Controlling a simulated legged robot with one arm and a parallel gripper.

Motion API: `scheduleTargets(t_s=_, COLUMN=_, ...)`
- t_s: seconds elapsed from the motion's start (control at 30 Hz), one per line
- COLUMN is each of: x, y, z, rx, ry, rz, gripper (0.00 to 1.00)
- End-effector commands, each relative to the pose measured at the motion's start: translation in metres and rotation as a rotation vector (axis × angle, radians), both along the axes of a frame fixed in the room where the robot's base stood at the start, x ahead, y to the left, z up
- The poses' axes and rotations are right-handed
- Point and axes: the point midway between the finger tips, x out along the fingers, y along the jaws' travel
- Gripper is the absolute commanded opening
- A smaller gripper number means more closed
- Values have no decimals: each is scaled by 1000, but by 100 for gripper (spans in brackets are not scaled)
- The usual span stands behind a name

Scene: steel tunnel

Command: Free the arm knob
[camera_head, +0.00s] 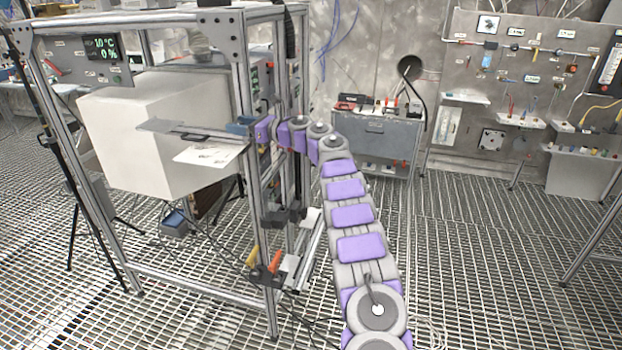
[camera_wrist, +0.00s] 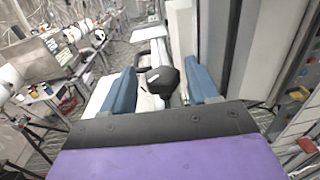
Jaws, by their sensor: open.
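My gripper (camera_wrist: 160,66) is open, with its two blue fingers apart in the wrist view. A dark rounded knob (camera_wrist: 162,79) shows between the fingers, nearer the right one. I cannot tell whether either finger touches it. A pale bar (camera_wrist: 151,35) runs away beyond it. In the head view my gripper (camera_head: 240,125) is small, at the upright of the metal frame (camera_head: 247,80), beside a flat grey arm (camera_head: 178,130) that reaches left in front of a white box (camera_head: 125,125). The knob cannot be made out in the head view.
The frame's uprights and rails stand close around my gripper. A white sheet (camera_head: 210,155) lies by the box. Below are clamps with orange and yellow handles (camera_head: 268,265). A grey cart (camera_head: 375,140) and a tool wall (camera_head: 530,80) stand behind. The grated floor (camera_head: 480,260) at right is clear.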

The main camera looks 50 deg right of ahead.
Motion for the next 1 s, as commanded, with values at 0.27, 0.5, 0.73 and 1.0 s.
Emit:
scheduleTargets(t_s=0.27, x=-5, y=-3, z=-4, rx=-2, ry=-2, rz=-117, gripper=66)
scheduleTargets(t_s=0.5, x=-5, y=-2, z=-2, rx=-3, ry=-3, rz=-229, gripper=66)
scheduleTargets(t_s=0.73, x=-5, y=0, z=0, rx=-3, ry=-4, rz=-345, gripper=66)
scheduleTargets(t_s=1.0, x=-5, y=3, z=3, rx=-5, ry=-5, rz=-480, gripper=66)
